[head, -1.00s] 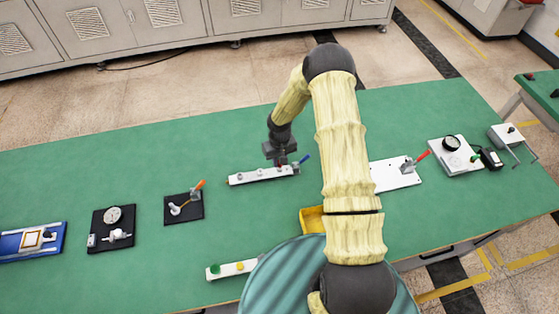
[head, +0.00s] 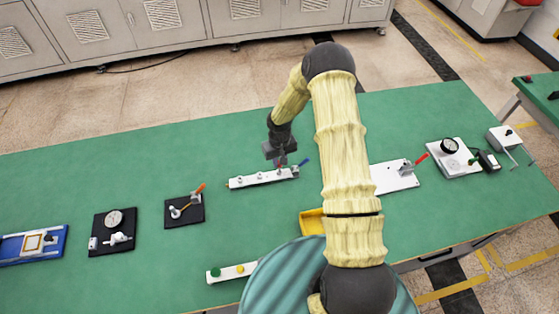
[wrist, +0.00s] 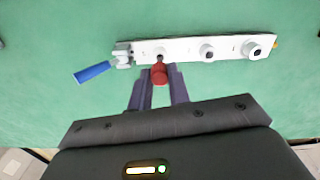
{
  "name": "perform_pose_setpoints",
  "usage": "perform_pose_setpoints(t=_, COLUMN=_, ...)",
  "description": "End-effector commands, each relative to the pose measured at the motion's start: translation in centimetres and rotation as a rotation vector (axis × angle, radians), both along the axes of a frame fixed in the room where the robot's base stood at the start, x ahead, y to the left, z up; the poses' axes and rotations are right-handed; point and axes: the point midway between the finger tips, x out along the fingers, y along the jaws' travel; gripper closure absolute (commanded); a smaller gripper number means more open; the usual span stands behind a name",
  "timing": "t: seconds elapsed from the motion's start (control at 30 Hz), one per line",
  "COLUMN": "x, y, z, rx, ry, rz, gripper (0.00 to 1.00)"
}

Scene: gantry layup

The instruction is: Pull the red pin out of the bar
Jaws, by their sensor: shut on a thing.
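The white bar (head: 250,181) lies on the green table below my gripper in the head view. It fills the upper part of the wrist view (wrist: 183,50), with two round fittings on its right half. The red pin (wrist: 159,74) is at the bar's near edge in the wrist view, between my fingertips. My gripper (head: 281,163) is shut on the red pin, with a finger on each side of it (wrist: 159,78). A dark piece joins the red head to the bar's edge in that view. I cannot tell how deep the pin sits.
A blue-handled clamp (wrist: 93,72) is at one end of the bar. A black board with an orange lever (head: 185,210) lies left of it, a white plate with a red lever (head: 392,178) right. A yellow bin (head: 312,222) stands nearer. Bare table lies behind the bar.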

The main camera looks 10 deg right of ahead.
Motion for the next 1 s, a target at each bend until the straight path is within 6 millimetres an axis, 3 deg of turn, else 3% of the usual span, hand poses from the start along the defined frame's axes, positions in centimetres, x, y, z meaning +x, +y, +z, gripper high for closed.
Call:
perform_pose_setpoints(t=0.57, x=0.0, y=0.0, z=0.2, rx=0.000, ry=0.000, rz=0.000, gripper=1.00)
perform_pose_setpoints(t=1.0, x=0.0, y=0.0, z=2.3, rx=-0.001, ry=-0.001, rz=0.000, gripper=1.00)
